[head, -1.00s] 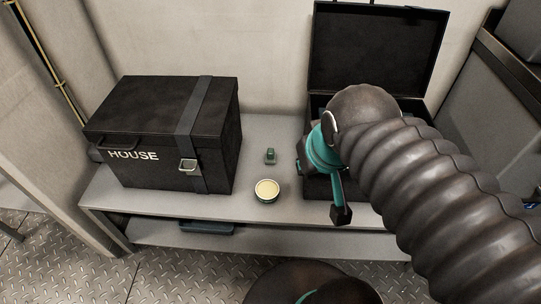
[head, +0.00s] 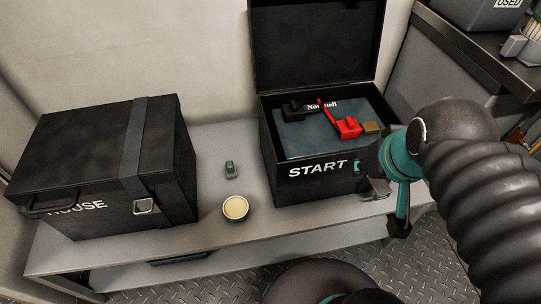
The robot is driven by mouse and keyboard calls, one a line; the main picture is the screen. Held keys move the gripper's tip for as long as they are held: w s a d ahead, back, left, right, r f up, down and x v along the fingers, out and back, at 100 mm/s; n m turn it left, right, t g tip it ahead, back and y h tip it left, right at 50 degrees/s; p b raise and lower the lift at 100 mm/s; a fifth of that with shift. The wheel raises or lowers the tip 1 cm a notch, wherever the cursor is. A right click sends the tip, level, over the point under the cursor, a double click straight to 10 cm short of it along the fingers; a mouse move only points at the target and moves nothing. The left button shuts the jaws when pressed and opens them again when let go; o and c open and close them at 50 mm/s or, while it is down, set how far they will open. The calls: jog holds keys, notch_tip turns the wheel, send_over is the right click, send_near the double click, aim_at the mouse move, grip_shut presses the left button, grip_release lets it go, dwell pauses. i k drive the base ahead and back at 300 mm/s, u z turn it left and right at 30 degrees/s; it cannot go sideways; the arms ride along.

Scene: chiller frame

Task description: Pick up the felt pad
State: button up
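I cannot tell for sure which item is the felt pad. A small tan block (head: 371,127) lies at the right end of the open START box (head: 300,190), beside a red clamp-like piece (head: 346,126). A round tin with a cream top (head: 235,207) and a small green item (head: 231,170) stand on the bench left of that box. My gripper (head: 380,198) is at the front right of the START box, beside its wall. One dark-tipped finger points down, well apart from the teal part on the other side; it looks open, with nothing seen in it.
A closed black HOUSE box (head: 100,160) with a grey strap stands at the left of the bench (head: 190,245). The START box's raised lid (head: 315,45) stands at the back. A black piece (head: 296,108) lies inside. A metal counter (head: 470,60) is at the right.

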aim_at(231, 171)
jog(key=z, duration=0.15)
jog(key=k, duration=0.4)
jog(key=u, duration=1.05)
jog(key=i, duration=0.5)
